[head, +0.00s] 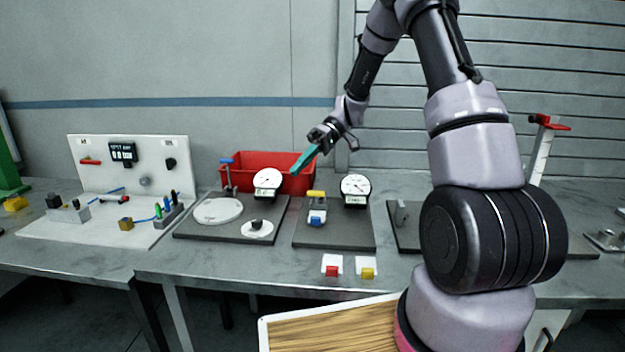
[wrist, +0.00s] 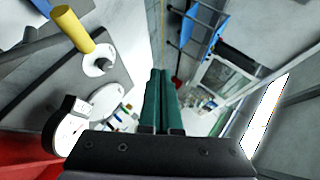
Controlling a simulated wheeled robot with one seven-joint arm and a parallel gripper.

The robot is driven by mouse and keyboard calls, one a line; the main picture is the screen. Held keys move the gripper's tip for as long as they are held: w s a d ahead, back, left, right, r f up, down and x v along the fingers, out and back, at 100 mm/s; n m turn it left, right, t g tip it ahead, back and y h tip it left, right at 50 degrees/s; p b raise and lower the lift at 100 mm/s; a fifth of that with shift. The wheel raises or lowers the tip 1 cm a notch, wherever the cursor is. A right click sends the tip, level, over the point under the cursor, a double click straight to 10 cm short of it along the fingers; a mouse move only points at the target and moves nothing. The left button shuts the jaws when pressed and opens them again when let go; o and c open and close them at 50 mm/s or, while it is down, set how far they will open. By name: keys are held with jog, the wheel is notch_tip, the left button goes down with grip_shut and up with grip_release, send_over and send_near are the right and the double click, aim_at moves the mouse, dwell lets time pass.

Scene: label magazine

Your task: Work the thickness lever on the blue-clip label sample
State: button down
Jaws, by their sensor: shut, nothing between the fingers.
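The blue-clip label sample (head: 316,221) sits on the middle dark gauge plate (head: 340,238); its blue clip faces the front. A yellow-topped lever (head: 316,194) stands just behind and above it. A round dial gauge (head: 355,188) is at the back right of that plate. My gripper (head: 297,171) has teal fingers, shut and empty, in the air above and behind the lever, in front of the red bin. In the wrist view the shut fingers (wrist: 160,73) point away from the camera. A yellow cylinder (wrist: 73,29) shows at upper left there; I cannot tell whether it touches the sample.
A red bin (head: 235,177) stands at the back. The left plate (head: 195,232) holds a white disc, a second dial gauge (head: 268,180) and a blue-topped post. Red-clip (head: 332,269) and yellow-clip (head: 367,270) samples lie at the front edge. A white panel with a display stands left.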

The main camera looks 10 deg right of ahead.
jog(key=w+d+r+n+t+h, duration=0.2)
jog(key=w+d+r+n+h, duration=0.4)
jog(key=r+h, duration=0.25)
jog(key=m, duration=0.1)
send_near(316, 194)
notch_tip(316, 194, down, 6)
jog(key=shift+s+a, duration=0.35)
jog(key=shift+s, duration=0.15)
jog(key=shift+s+a+f+t+h, duration=0.15)
jog(key=shift+s+f+t+h, duration=0.15)
jog(key=shift+s+f+t, duration=0.25)
jog(key=shift+s+a+f+t+h, duration=0.2)
jog(key=shift+s+f+t+h, duration=0.05)
jog(key=shift+s+f+t, duration=0.3)
jog(key=f, duration=0.1)
jog(key=s+f, duration=0.1)
jog(key=f, duration=0.1)
jog(key=shift+s+a+f, duration=0.15)
jog(key=shift+a, duration=0.1)
